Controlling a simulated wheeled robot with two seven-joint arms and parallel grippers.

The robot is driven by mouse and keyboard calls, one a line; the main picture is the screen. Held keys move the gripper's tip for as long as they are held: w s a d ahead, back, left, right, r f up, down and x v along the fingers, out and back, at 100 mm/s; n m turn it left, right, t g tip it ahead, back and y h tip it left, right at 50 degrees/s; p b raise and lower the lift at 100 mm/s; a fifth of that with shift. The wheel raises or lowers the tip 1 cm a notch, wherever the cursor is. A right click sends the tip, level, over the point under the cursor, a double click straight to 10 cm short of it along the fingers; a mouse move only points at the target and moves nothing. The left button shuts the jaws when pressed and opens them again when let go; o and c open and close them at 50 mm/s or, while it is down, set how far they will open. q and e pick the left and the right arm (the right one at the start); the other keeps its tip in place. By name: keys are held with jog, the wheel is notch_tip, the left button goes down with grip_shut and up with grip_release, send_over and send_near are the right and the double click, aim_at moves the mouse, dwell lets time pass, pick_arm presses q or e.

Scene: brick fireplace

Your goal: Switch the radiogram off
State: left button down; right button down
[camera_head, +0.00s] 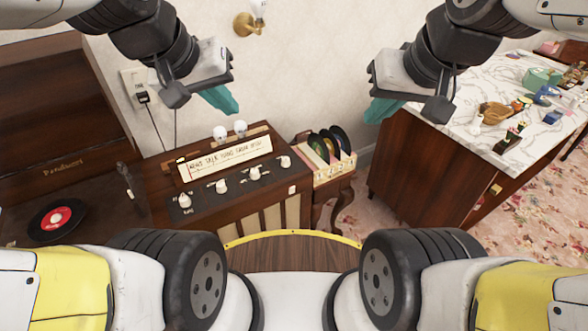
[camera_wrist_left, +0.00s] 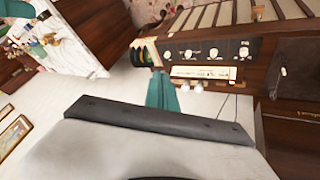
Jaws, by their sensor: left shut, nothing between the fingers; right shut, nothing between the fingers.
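The radiogram (camera_head: 240,222) is a dark wooden cabinet below my grippers. Its lit cream dial (camera_head: 228,157) sits above a black panel with several white knobs (camera_head: 222,186). The dial also shows in the left wrist view (camera_wrist_left: 203,72). My left gripper (camera_head: 222,100) has teal fingers, shut and empty, in the air above and behind the radiogram. My right gripper (camera_head: 380,110) is shut and empty, up to the right, apart from everything.
A turntable with a red-labelled record (camera_head: 56,219) is at the left. A record rack (camera_head: 326,165) on a small table stands right of the radiogram. A marble-topped cabinet (camera_head: 480,130) with small items is further right. A wall socket (camera_head: 140,90) is behind.

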pick_arm(q)
jog(key=w+d+f+n+h, duration=0.1)
jog(key=w+d+f+n, duration=0.6)
jog(key=w+d, duration=0.25)
jog(key=w+d+f+n+h, duration=0.1)
jog(key=w+d+f+n, duration=0.6)
jog(key=w, duration=0.4)
jog(key=s+f+n+g+y, duration=0.1)
jog(key=s+f+n+y, duration=0.2)
jog(key=f, duration=2.3)
jog(key=n+y, duration=0.4)
jog(key=n, duration=0.2)
jog(key=shift+s+f+n+g+y, duration=0.15)
jog(key=shift+s+n+g+y, duration=0.15)
jog(key=shift+g, duration=0.1)
